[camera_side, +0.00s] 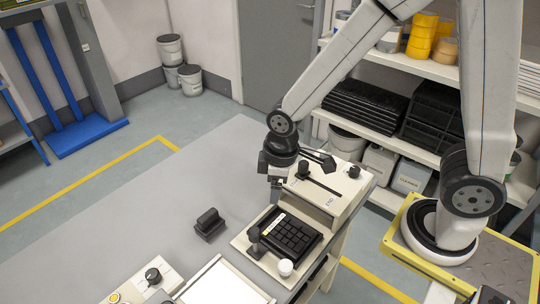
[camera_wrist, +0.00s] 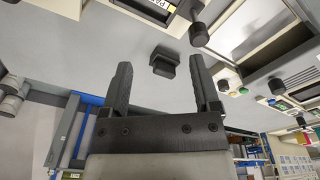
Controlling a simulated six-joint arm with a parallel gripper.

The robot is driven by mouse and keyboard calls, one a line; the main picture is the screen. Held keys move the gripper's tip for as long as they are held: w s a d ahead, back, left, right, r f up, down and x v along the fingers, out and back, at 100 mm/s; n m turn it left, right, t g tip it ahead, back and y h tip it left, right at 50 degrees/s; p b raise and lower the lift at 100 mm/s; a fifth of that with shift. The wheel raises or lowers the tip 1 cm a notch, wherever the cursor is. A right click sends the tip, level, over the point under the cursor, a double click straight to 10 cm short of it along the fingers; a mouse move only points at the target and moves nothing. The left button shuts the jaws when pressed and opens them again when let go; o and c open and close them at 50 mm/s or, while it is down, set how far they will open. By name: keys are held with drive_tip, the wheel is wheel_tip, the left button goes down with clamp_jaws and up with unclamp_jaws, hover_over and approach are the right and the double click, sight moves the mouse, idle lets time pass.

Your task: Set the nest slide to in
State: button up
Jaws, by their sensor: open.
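A black keypad (camera_side: 287,232) sits in a beige nest plate on the bench, seen in the side view. I cannot tell for certain which knob belongs to the nest slide.
A second black knob (camera_side: 353,172) is on the box's right side. A black handled block (camera_side: 209,224) stands left of the keypad; it also shows in the wrist view (camera_wrist: 163,62). A white-topped tray (camera_side: 222,284) and control box (camera_side: 145,284) lie in front. The bench's left is clear.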

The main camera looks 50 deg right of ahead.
sight(254, 230)
drive_tip(key=a+f+n, duration=0.1)
drive_tip(key=a, duration=0.1)
drive_tip(key=a+n, duration=0.2)
drive_tip(key=a+f+n+g, duration=0.1)
drive_tip(key=a+n, duration=0.1)
drive_tip(key=a, duration=0.1)
drive_tip(key=shift+w+f, duration=0.25)
drive_tip(key=shift+f, duration=0.05)
drive_tip(key=shift+f, duration=0.1)
drive_tip(key=shift+f, duration=3.8)
clamp_jaws()
